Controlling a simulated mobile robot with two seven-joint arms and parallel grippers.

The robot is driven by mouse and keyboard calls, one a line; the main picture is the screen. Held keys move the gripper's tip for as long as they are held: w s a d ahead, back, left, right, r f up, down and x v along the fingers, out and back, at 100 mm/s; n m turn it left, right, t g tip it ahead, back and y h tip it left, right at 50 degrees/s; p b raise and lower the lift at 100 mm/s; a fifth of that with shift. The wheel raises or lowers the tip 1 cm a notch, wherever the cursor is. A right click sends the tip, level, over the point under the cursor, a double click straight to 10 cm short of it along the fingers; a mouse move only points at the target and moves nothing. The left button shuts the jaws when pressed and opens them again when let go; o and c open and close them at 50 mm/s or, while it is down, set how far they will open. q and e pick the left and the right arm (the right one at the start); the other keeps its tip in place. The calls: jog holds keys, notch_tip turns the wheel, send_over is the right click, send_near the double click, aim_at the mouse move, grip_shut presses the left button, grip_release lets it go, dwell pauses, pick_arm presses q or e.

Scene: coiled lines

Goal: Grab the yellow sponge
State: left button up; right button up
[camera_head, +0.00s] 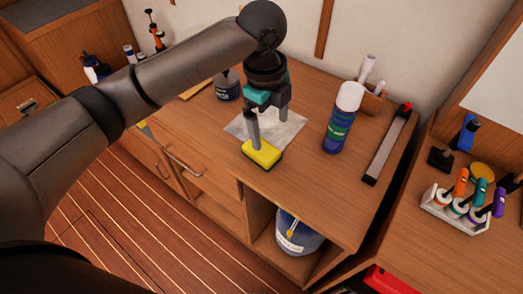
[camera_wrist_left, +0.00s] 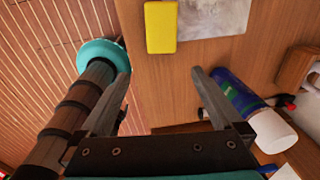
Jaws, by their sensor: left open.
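The yellow sponge (camera_head: 263,153) lies on the wooden counter (camera_head: 310,185) near its front edge, at the near corner of a grey sheet. My left gripper (camera_head: 268,133) points down above the counter, open and empty. In the head view one finger overlaps the sponge's far edge; contact cannot be told there. In the left wrist view the sponge (camera_wrist_left: 160,27) shows whole at the top, beyond the open fingertips (camera_wrist_left: 160,72) and apart from them in the picture, roughly in line with the gap. My right gripper is not in view.
A blue can with a white cap (camera_head: 342,118) stands right of the gripper, and a dark jar (camera_head: 227,85) stands left. The grey sheet (camera_head: 285,128) lies under the gripper. A long bar (camera_head: 388,147) lies at the right edge. A bucket (camera_head: 298,236) sits in the open shelf below.

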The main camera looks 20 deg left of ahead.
pick_arm(q)
notch_tip(320, 180, up, 2)
jog(key=w+a, duration=0.1)
jog(key=a, duration=0.1)
jog(key=b, duration=0.2)
send_over(263, 152)
jog(key=shift+m+y, duration=0.3)
jog(key=shift+m, duration=0.1)
notch_tip(263, 152, down, 10)
jog(key=shift+a+r, duration=0.1)
jog(key=shift+r, duration=0.15)
jog(key=f, duration=0.1)
jog(key=f+b, duration=0.1)
jog(key=f, duration=0.1)
jog(key=w+f, duration=0.1)
jog(key=shift+a+f, duration=0.15)
jog(key=shift+a, duration=0.15)
jog(key=shift+f+b, duration=0.3)
jog(key=shift+f, duration=0.2)
jog(key=shift+c, duration=0.3)
jog(key=c, duration=1.2)
